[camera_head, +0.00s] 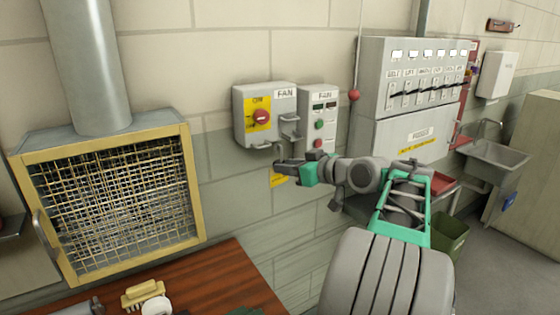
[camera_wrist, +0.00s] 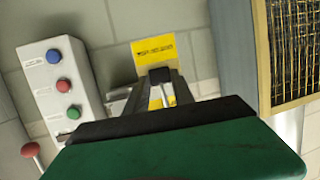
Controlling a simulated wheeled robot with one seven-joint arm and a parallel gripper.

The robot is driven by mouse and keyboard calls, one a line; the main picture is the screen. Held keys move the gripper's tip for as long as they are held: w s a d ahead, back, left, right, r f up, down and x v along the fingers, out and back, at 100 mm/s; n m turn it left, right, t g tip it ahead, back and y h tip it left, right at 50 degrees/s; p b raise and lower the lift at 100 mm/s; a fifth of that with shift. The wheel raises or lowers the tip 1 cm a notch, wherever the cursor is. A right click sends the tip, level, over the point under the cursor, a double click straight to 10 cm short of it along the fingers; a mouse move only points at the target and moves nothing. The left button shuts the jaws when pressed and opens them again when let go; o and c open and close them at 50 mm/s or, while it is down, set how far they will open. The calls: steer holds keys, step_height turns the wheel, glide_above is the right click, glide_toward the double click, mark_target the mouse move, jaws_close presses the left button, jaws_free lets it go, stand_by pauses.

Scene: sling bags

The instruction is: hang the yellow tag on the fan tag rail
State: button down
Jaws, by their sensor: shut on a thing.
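The yellow tag (camera_head: 279,180) shows just below my gripper (camera_head: 279,164) in the head view, in front of the wall. My gripper is shut on the tag. In the wrist view the tag (camera_wrist: 154,47) shows dark lettering, beyond the fingertips (camera_wrist: 160,76). The grey fan switch box (camera_head: 240,128), with a yellow plate and red knob, is above my gripper. A small grey bar (camera_head: 266,148) projects under this box and looks like the fan tag rail. The fingertips are slightly below it. I cannot tell whether the tag touches the bar.
A second fan box (camera_head: 319,110) with buttons is right of the switch box; it also shows in the wrist view (camera_wrist: 63,92). A framed mesh hood (camera_head: 110,200) stands at left. A wooden bench (camera_head: 215,280) is below. A grey panel (camera_head: 415,80) is at right.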

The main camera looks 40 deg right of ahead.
mark_target(280, 160)
steer(key=shift+a, duration=0.25)
steer(key=shift+w+d+r, duration=0.15)
steer(key=shift+w, duration=1.85)
steer(key=shift+b, duration=0.3)
